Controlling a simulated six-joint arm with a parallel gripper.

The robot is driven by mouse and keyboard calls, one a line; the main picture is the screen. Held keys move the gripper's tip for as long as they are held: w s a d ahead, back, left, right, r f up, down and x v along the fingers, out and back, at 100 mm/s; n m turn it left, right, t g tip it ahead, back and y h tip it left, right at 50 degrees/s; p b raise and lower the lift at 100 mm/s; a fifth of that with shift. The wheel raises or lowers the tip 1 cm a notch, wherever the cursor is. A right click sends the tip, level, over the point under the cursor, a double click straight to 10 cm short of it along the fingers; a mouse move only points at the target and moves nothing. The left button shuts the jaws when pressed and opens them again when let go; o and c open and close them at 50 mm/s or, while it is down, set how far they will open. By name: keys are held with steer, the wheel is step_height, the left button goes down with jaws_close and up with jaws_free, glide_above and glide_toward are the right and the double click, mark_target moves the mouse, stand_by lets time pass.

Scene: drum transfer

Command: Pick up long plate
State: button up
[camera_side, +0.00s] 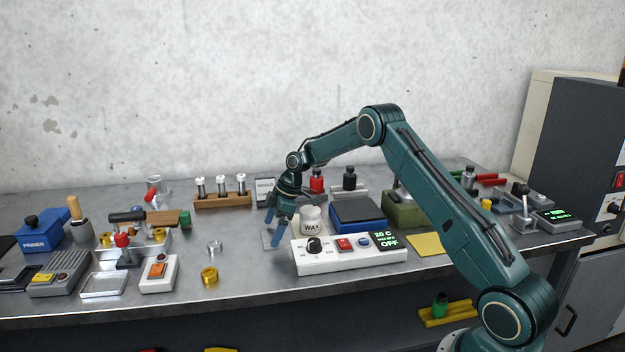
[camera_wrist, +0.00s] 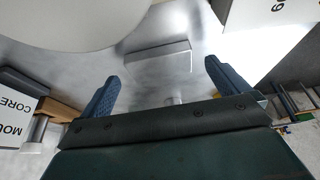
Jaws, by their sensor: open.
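A flat grey metal plate (camera_side: 267,239), which looks like the long plate, lies on the bench just left of the white WAX pot (camera_side: 311,220). In the wrist view a thin bright-edged plate (camera_wrist: 158,56) shows beyond and between my fingertips. My gripper (camera_side: 276,229) points down over the plate in the side view, with its blue fingers spread. In the wrist view my gripper (camera_wrist: 162,70) is open, with nothing between the fingers. Part of the plate is hidden behind a finger in the side view. I cannot tell the exact height of the fingertips above it.
The WAX pot stands close to the right of my gripper. The white control box (camera_side: 345,253) is at front right. A wooden rack (camera_side: 223,201) with several white-topped posts stands behind left.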

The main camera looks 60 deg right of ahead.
mark_target(272, 235)
steer(key=shift+x, duration=0.85)
steer(key=shift+r, duration=0.1)
steer(key=c, duration=1.4)
steer(key=shift+w+r, duration=0.1)
step_height(272, 235, up, 20)
steer(key=shift+f, duration=0.2)
steer(key=shift+r, duration=0.1)
